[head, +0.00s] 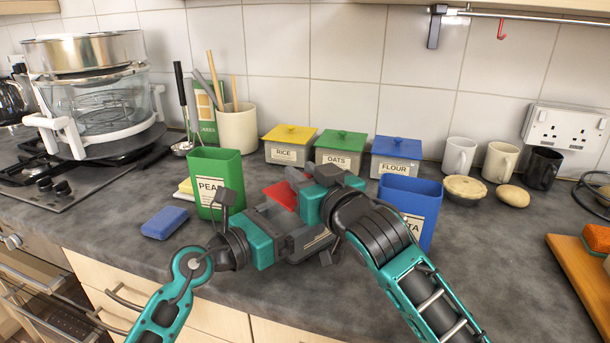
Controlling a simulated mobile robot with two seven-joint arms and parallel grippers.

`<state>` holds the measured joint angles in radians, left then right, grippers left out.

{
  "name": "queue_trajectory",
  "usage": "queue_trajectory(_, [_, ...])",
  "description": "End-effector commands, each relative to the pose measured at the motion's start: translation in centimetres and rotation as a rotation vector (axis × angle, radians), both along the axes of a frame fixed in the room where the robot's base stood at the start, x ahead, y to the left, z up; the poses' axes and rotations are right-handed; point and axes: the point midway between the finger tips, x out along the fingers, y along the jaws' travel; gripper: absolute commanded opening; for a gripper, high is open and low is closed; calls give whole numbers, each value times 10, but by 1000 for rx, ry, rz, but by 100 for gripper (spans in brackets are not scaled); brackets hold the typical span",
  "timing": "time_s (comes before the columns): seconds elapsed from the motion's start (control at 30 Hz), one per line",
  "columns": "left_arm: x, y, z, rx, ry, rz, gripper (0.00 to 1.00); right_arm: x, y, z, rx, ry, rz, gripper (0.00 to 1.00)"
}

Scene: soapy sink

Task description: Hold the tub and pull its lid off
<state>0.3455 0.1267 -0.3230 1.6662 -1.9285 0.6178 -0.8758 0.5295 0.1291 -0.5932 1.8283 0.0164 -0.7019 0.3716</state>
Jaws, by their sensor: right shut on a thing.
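A red piece (282,196), seemingly the tub's lid, shows between my two grippers in the middle of the counter's front. Its tub is mostly hidden behind my grippers and wrists. My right gripper (297,181) reaches in from the right over the red piece and is shut on it, as far as I can see. My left gripper (270,214) comes in from the left, low and in front of the red piece. Its fingers are partly hidden, so I cannot tell whether they are open or shut, or whether they touch the tub.
An open green bin (230,168) stands left and an open blue bin (422,190) right of my grippers. Lidded tins for rice (285,154), oats (338,158) and flour (394,168) stand behind. A blue sponge (164,222) lies left.

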Motion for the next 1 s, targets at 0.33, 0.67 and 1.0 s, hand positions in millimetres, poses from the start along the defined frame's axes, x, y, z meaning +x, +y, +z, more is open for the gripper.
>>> queue_trajectory(0.33, [0, 0, 0, 1, 1, 1, 32, 0, -1, 1, -1, 0, -2, 0])
queue_trajectory(0.67, [0, 0, 0, 1, 1, 1, 32, 0, -1, 0, -1, 0, -1, 0])
queue_trajectory(1.0, [0, 0, 0, 1, 1, 1, 32, 0, -1, 7, 0, -1, -1, 0])
